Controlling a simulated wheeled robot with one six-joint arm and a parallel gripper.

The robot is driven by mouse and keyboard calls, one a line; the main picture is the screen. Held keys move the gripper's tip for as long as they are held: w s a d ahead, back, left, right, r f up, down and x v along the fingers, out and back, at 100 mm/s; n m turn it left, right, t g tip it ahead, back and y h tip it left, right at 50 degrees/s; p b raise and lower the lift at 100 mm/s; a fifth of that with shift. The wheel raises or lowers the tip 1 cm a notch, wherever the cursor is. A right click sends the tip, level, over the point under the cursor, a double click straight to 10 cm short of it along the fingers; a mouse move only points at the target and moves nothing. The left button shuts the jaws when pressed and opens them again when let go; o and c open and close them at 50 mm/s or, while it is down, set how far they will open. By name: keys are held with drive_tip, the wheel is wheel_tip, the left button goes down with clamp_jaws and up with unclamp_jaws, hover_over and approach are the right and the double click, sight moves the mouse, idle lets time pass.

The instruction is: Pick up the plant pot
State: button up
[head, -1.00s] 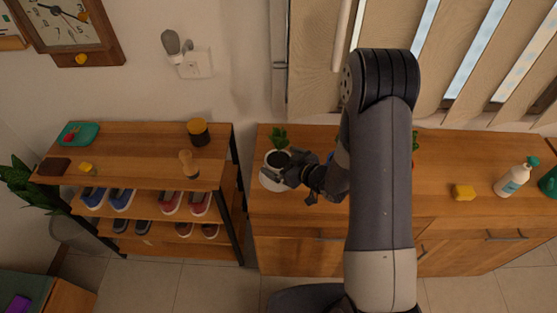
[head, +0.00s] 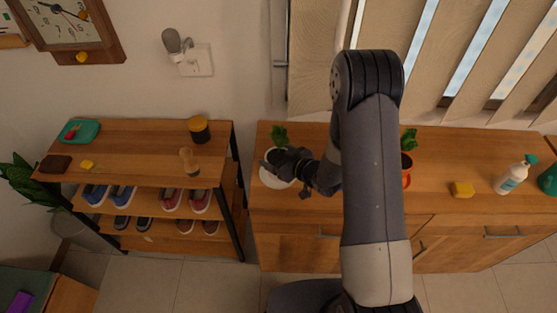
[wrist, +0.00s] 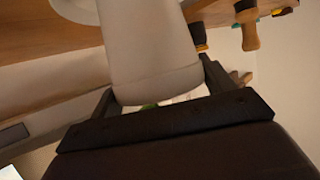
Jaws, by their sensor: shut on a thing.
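The plant pot (head: 270,156) is white with dark soil and a green leafy plant (head: 279,134). It stands upright at the left end of the wooden cabinet, at a white saucer (head: 267,181). My gripper (head: 284,161) reaches in from the right and hides much of the pot. In the wrist view the white pot (wrist: 150,50) fills the space between the two dark fingers of my gripper (wrist: 157,82), which are shut on it. The saucer shows at the top of that view (wrist: 75,8). I cannot tell whether the pot touches the saucer.
A second plant in an orange-red pot (head: 407,168) stands to the right, partly behind my arm. A yellow sponge (head: 462,190) and a white bottle (head: 514,175) are farther right. A shoe rack (head: 140,150) with several items stands left of the cabinet.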

drive_tip(key=c, duration=0.5)
drive_tip(key=shift+r, duration=0.15)
